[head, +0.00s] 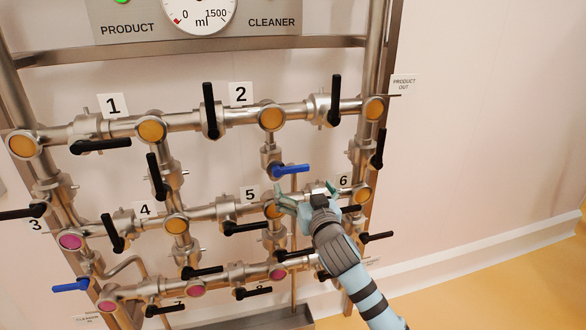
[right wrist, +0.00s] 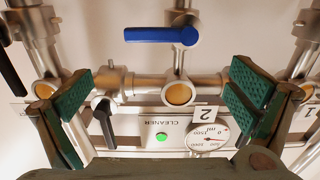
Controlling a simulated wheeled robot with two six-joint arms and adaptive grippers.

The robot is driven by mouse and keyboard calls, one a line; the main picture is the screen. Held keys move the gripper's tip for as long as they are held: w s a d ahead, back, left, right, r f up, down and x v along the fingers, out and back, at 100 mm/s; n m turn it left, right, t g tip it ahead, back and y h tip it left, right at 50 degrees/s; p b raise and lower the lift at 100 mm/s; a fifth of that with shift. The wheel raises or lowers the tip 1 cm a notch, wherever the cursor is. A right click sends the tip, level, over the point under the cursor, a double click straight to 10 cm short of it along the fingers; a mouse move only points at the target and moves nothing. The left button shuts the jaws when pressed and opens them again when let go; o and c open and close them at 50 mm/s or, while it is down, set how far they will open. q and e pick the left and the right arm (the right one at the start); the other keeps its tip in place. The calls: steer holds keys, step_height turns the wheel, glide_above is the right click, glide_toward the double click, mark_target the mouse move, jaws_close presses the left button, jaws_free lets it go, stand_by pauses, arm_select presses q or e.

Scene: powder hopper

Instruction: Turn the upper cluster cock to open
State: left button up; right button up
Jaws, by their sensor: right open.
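The upper blue-handled cock (head: 290,170) sits on the short upright pipe below the yellow disc (head: 272,117) by label 2. Its blue lever lies roughly level, pointing right, across that pipe. In the right wrist view, which is upside down, the blue lever (right wrist: 155,35) points left, beyond the fingertips and apart from them. My right gripper (head: 306,198) is just below the lever in the head view. It is open and empty, with its green finger pads (right wrist: 163,98) spread wide. A second blue lever (head: 72,286) is at the lower left. My left gripper is not in view.
Black levers surround the work area, such as one by label 2 (head: 209,110) and one below label 5 (head: 245,228). Horizontal pipes run above and below the gripper. A steel post (head: 383,60) bounds the frame at right; bare wall (head: 480,140) lies beyond.

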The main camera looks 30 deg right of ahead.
mark_target(292, 168)
steer(key=x, duration=1)
steer(key=shift+w, duration=0.2)
steer(key=shift+f, duration=0.15)
steer(key=shift+c, duration=0.4)
steer(key=c, duration=1.3)
steer(key=shift+c, duration=0.3)
